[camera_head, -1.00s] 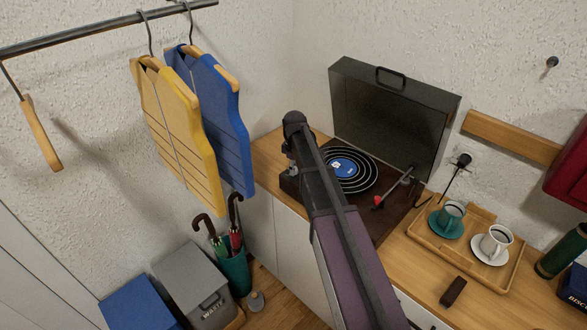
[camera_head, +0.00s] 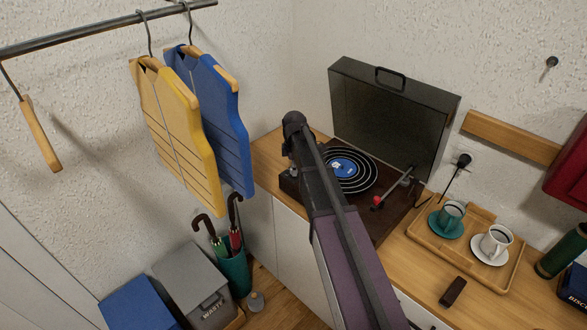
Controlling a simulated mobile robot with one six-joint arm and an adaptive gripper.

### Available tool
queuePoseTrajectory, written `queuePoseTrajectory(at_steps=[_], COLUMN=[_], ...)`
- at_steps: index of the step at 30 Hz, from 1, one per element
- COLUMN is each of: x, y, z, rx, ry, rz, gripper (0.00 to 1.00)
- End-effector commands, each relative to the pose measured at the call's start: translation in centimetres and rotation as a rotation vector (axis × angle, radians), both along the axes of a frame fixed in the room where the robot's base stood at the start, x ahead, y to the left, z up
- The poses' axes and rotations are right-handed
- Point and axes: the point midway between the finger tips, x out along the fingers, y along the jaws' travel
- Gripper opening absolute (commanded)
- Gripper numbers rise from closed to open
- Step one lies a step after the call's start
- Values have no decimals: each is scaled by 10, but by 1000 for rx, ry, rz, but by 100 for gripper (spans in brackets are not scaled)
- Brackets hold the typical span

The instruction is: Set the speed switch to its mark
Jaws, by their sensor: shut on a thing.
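A record player with a dark wooden base (camera_head: 393,222) stands on the wooden counter, its black lid (camera_head: 390,110) open behind it. A black record with a blue label (camera_head: 343,167) lies on its platter. The tone arm (camera_head: 399,186) with a red tip is at the right of the record. My arm crosses in front of the player's left part. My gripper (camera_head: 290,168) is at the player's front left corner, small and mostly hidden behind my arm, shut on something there. The speed switch and its mark cannot be made out.
A wooden tray (camera_head: 468,262) with a green cup (camera_head: 450,215) and a white cup (camera_head: 495,240) on saucers sits to the right. A small dark block (camera_head: 453,292) lies before it. Yellow (camera_head: 180,130) and blue vests hang at the left, above an umbrella stand (camera_head: 236,272) and bins.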

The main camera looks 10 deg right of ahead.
Motion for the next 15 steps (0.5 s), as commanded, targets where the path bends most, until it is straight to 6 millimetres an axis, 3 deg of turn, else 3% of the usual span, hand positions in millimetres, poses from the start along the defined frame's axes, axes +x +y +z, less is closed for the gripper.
queuePoseTrajectory(at_steps=[3,4,7,15], x=[-5,-5,-4,-2], y=[3,3,3,1], z=[-1,-1,-1,0], rx=[7,7,7,3], ry=[9,9,9,6], rz=[3,3,2,0], gripper=[0,46,75,78])
